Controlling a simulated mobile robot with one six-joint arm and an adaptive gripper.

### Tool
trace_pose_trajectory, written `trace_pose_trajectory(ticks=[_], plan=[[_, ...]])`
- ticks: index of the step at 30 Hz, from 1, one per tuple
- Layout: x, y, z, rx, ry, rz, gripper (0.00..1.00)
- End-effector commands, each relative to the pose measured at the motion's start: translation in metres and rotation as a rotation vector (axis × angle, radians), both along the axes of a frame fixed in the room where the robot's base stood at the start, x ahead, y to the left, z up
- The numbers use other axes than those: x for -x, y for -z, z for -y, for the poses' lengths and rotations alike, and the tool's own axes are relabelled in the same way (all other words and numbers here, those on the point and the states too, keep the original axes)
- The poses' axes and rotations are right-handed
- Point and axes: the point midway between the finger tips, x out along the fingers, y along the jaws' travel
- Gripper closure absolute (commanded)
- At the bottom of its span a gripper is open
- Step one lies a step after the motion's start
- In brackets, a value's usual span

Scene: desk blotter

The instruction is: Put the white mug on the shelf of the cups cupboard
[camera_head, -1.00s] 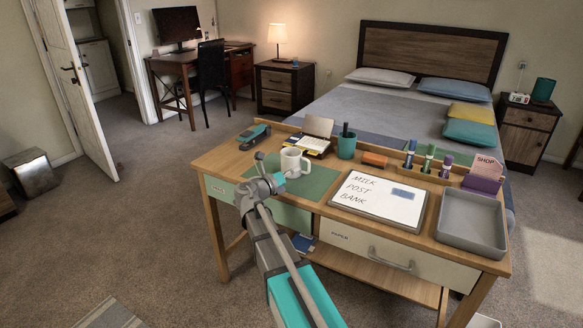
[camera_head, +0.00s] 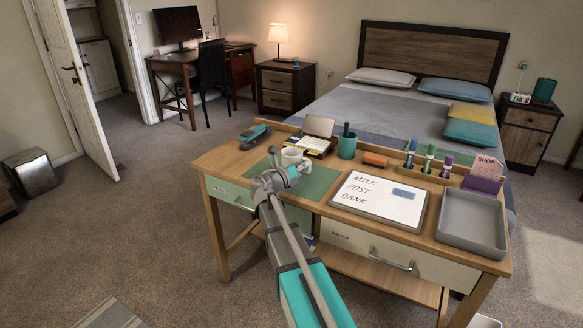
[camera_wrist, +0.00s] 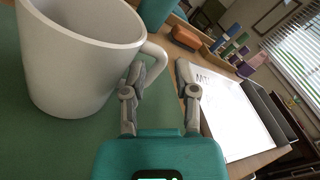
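The white mug (camera_head: 293,155) stands upright on the green blotter (camera_head: 318,183) on the wooden desk. In the wrist view, the mug (camera_wrist: 72,55) fills the upper left, its handle pointing right toward my fingers. My gripper (camera_head: 285,170) is in front of the mug and partly covers it. In the wrist view, my gripper (camera_wrist: 165,74) has its two fingers apart, with the handle just past the left fingertip and reaching toward the gap. I cannot tell whether the finger touches the handle. I cannot pick out the cups cupboard.
A stapler (camera_head: 255,132), a teal pen cup (camera_head: 347,146) and an orange-brown block (camera_head: 375,159) stand behind the mug. A whiteboard (camera_head: 380,199) and grey tray (camera_head: 472,223) lie to the right. An open door (camera_head: 85,90) and white cabinet (camera_head: 97,70) are far left.

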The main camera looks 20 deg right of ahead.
Motion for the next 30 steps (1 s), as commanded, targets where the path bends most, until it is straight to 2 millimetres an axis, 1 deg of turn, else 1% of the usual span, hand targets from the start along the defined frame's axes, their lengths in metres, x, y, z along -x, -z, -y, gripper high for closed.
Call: trace_pose_trajectory(ticks=[1,3,6,9,26,29,30], plan=[[-0.004,0.000,0.007,0.000,0.003,0.000,0.62],[-0.007,0.000,0.014,0.000,0.002,0.000,0.62],[-0.011,0.000,0.023,0.000,0.001,0.000,0.62],[-0.012,0.000,0.027,0.000,0.001,0.000,0.62],[-0.012,0.000,0.029,0.000,0.002,0.000,0.62],[-0.012,0.000,0.029,0.000,0.002,0.000,0.79],[-0.012,0.000,0.029,0.000,0.002,0.000,0.86]])
